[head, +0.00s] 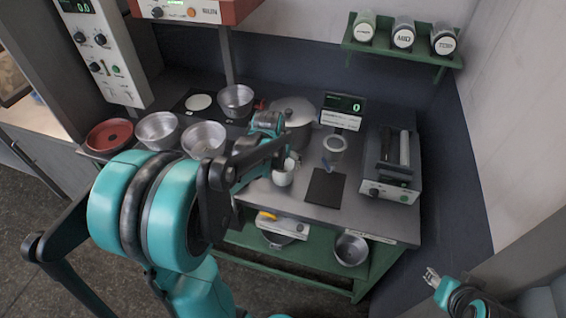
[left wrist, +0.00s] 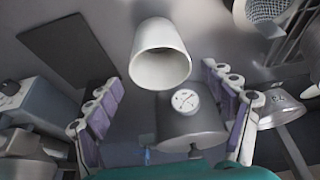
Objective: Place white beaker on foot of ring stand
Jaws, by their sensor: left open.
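The white beaker (head: 283,176) stands on the grey bench top, near its front edge. It also shows in the left wrist view (left wrist: 160,62), ahead of and between the spread fingers. My left gripper (head: 289,158) is open, close behind the beaker; contact is not visible. The ring stand's dark, flat foot (head: 325,188) lies to the right of the beaker and looks bare in front. Its ring (head: 335,144) is above the back of the foot. The dark plate also shows in the left wrist view (left wrist: 65,45). My right gripper (head: 432,277) is low at the right, away from the bench.
A lidded pot (head: 291,113) stands behind my left gripper. Metal bowls (head: 204,139) and a red pan (head: 109,134) are at the left. A boxy device (head: 392,165) stands right of the foot. A display (head: 343,105) rises behind the ring.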

